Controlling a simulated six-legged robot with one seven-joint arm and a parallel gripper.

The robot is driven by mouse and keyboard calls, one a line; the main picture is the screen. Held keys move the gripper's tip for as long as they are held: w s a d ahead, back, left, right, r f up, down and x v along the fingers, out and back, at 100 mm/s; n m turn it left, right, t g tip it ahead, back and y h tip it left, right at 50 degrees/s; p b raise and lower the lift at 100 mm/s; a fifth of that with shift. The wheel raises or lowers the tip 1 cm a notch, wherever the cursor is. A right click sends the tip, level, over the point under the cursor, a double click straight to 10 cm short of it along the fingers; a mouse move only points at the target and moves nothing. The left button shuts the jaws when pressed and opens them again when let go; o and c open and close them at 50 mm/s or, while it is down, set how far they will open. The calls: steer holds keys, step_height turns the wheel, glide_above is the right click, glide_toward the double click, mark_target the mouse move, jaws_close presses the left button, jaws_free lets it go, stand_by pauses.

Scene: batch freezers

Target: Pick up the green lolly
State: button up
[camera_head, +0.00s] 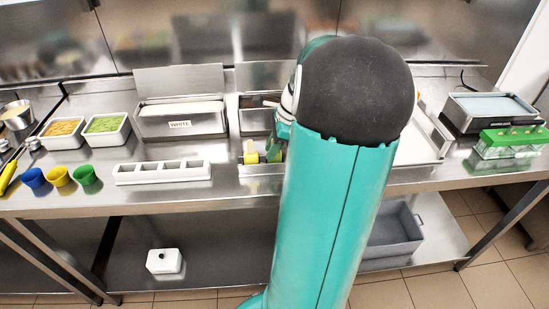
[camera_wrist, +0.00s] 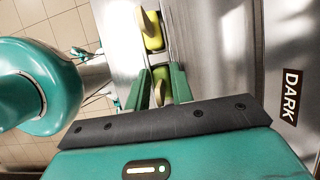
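The green lolly (camera_wrist: 162,74) lies between the two fingers of my gripper (camera_wrist: 162,70) in the wrist view, its tan stick pointing towards the palm. The fingers are apart, one on each side; contact with the lolly cannot be made out. A yellow lolly (camera_wrist: 153,38) with a tan stick lies just beyond it. In the head view, the yellow lolly (camera_head: 251,157) stands in a holder (camera_head: 258,170) on the steel counter. My arm hides most of the gripper and much of the holder there.
A bin labelled DARK (camera_wrist: 290,95) is close on the right in the wrist view. On the counter are a WHITE bin (camera_head: 181,121), an empty white mould (camera_head: 162,172), coloured cups (camera_head: 60,176), two topping trays (camera_head: 105,128) and a green-lidded box (camera_head: 511,142).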

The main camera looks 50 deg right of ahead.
jaws_close()
steer(key=shift+r, duration=0.1)
steer(key=shift+r, duration=0.4)
step_height(320, 180, up, 2)
steer(key=shift+r, duration=0.15)
steer(key=s+a+r, duration=0.7)
steer(key=s+r, duration=0.3)
steer(key=s, duration=0.2)
step_height(320, 180, up, 7)
steer(key=shift+s+f, duration=0.1)
steer(key=shift+f, duration=0.05)
stand_by(0.5)
